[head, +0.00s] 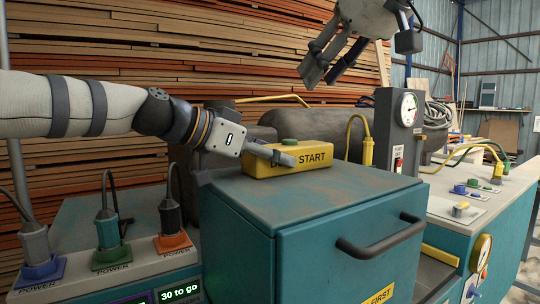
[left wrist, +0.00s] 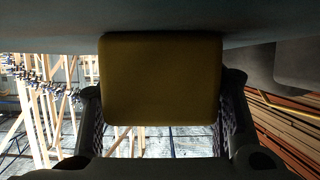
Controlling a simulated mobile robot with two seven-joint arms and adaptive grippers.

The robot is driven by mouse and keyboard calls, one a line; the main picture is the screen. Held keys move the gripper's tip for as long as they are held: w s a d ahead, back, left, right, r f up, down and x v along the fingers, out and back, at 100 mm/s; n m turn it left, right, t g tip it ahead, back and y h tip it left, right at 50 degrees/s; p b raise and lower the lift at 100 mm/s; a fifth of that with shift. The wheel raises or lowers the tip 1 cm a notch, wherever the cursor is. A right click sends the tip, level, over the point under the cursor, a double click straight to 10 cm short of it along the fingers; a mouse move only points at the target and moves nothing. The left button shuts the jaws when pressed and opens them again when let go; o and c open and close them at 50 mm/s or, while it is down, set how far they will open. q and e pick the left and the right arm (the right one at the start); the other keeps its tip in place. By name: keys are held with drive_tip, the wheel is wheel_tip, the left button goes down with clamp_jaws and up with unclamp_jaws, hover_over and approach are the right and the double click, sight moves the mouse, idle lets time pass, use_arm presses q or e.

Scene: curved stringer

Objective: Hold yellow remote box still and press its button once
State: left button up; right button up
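The yellow remote box (head: 312,156) sits on top of the teal cabinet (head: 240,190), with a round green button (head: 289,142) on its upper face and black lettering ending in START on its front. My left gripper (head: 280,153) reaches it from the left, with one finger across its front face, hiding part of the lettering. In the left wrist view the box (left wrist: 160,80) fills the gap between the two fingers, which appear to press on its sides. My right gripper (head: 324,74) hangs above the box and slightly right, empty, fingers apart and pointing down.
A grey post with a gauge (head: 408,110) and a yellow cable (head: 367,150) stand behind the cabinet at right. Plugs with cables (head: 108,228) stand at the lower left. A dark handle (head: 385,240) sticks out of the cabinet front. The air above the box is clear.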

use_arm(q)
drive_tip(key=c, duration=0.8)
use_arm(e)
drive_tip(key=shift+c, duration=0.3)
use_arm(q)
drive_tip(key=shift+o, duration=0.2)
use_arm(e)
clamp_jaws()
